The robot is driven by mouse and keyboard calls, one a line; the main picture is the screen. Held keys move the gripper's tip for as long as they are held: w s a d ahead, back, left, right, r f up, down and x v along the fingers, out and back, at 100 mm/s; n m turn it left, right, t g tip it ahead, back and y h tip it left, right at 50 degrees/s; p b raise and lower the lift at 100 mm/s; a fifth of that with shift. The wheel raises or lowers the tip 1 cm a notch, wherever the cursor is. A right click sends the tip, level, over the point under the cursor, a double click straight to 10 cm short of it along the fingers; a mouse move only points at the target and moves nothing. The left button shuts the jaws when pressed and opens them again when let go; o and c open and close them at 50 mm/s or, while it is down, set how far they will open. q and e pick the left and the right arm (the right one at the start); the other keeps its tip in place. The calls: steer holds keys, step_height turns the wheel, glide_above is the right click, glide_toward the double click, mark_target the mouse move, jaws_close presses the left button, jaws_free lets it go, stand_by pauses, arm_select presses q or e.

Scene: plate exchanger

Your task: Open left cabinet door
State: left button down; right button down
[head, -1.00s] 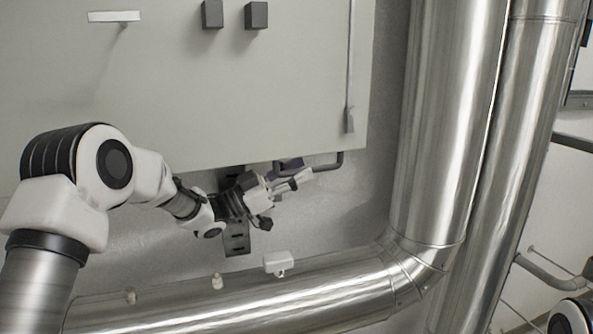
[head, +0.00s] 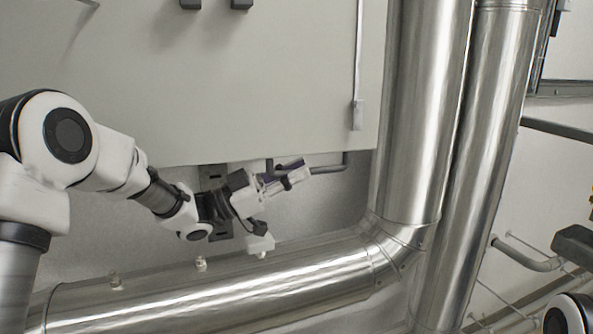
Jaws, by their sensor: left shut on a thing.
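The cabinet (head: 230,90) is a large pale grey-green panel filling the upper left of the head view. Two dark blocks (head: 190,3) (head: 241,3) stand on it, cut by the top edge. A dark bent bar (head: 332,168) hangs just under the cabinet's lower edge. My left gripper (head: 298,174) is below that edge, shut at the bar. Its fingers hide the bar's middle, so the exact contact is hard to see. No open gap shows along the cabinet's lower edge. My right gripper is not in view.
Thick shiny pipes (head: 425,110) stand right of the cabinet; one bends left (head: 215,290) along the bottom, below my left arm. A small white box (head: 260,243) sits just above it, close under my gripper. A thin pale strip (head: 358,60) runs down the panel's right side.

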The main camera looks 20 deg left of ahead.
arm_select(q)
steer(key=shift+w+a+f, duration=0.15)
steer(key=shift+w+a, duration=0.15)
steer(key=shift+w, duration=0.2)
steer(key=c, duration=1.2)
jaws_free()
steer(key=shift+o, duration=0.2)
steer(key=shift+s+d, duration=0.2)
steer(key=shift+a, duration=0.15)
steer(key=v, duration=1.1)
steer(key=shift+s+a, duration=0.2)
steer(key=shift+s, duration=0.1)
